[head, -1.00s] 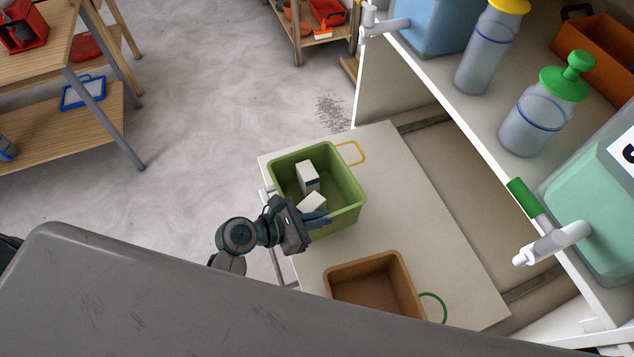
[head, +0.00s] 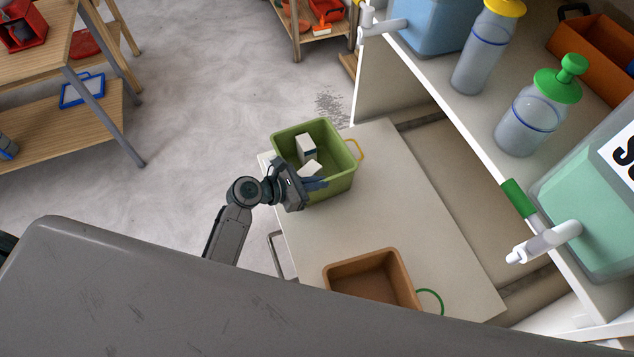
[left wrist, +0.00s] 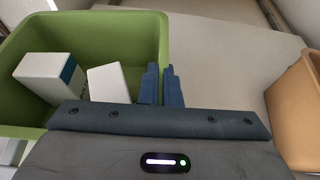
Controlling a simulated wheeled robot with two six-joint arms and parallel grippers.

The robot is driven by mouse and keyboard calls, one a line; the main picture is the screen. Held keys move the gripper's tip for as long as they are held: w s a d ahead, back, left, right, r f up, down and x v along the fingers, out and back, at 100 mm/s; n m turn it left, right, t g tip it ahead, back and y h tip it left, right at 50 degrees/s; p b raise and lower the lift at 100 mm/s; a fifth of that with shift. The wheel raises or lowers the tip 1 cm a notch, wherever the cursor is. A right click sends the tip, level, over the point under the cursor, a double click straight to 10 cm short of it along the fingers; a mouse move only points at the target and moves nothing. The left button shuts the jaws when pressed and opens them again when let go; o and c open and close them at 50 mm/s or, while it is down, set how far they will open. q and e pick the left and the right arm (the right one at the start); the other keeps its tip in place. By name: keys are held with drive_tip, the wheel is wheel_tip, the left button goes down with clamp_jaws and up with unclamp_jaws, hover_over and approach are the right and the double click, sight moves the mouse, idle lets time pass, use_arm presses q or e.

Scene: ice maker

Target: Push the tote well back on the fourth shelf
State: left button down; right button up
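The green tote (head: 338,186) stands on a pulled-out pale shelf board (head: 400,210), near its far left corner. Two white boxes lie inside it; they also show in the left wrist view (left wrist: 52,78). My left gripper (head: 316,184) is at the tote's near side. In the left wrist view its blue fingers (left wrist: 162,86) are close together, shut on the tote's side wall, one finger inside and one outside. The pinched part of the wall is mostly hidden. My right gripper is not in view.
A brown bin (head: 372,279) stands on the same board nearer me, with a green loop (head: 430,300) beside it. A yellow loop (head: 354,150) lies by the tote. Bottles and a dispenser (head: 590,220) stand on the higher shelf at right. The board between tote and bin is clear.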

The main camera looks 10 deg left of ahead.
use_arm(q)
drive_tip(key=shift+s+f, duration=0.1)
drive_tip(key=shift+f, duration=0.25)
drive_tip(key=c, duration=1.6)
unclamp_jaws()
drive_tip(key=shift+f, duration=0.15)
drive_tip(key=shift+c, duration=0.2)
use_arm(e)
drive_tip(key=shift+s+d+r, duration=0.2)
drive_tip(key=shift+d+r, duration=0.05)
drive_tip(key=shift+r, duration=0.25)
